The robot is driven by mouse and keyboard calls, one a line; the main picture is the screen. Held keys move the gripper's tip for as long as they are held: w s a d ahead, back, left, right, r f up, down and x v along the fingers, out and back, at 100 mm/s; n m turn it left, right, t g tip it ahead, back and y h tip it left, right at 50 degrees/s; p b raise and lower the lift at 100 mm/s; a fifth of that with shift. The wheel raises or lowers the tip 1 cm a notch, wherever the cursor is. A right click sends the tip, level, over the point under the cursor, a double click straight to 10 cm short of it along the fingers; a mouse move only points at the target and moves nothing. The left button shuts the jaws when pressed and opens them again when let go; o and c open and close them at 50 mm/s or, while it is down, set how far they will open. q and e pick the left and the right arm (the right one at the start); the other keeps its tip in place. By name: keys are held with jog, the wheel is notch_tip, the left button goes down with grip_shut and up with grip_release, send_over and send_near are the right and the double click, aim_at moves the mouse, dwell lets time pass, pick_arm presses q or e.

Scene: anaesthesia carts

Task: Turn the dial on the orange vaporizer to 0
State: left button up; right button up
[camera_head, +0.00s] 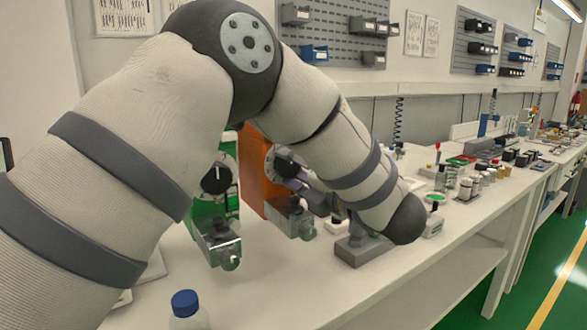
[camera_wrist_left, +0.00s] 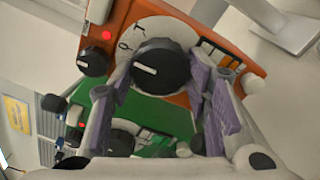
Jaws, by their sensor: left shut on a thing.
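The orange vaporizer (camera_head: 258,183) stands on the white bench, right of the green vaporizer (camera_head: 205,212). My left gripper (camera_head: 300,180) is at its front, and my arm hides part of it. In the left wrist view, the black dial (camera_wrist_left: 162,66) sits on a white scale plate (camera_wrist_left: 165,27) on the orange body (camera_wrist_left: 190,19). The purple-padded fingers of my left gripper (camera_wrist_left: 160,78) are shut on the dial, one on each side. A white mark shows on the dial's lower left face; small printed figures are on the plate nearby. My right gripper is in neither view.
The green vaporizer's black dial (camera_head: 216,179) is close on the left. A blue-capped bottle (camera_head: 186,304) stands at the front. A grey block (camera_head: 362,249) sits right of the vaporizers, near the bench edge. More small items line the bench to the right.

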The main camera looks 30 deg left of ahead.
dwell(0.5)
pick_arm(q)
jog(key=o, duration=1.2)
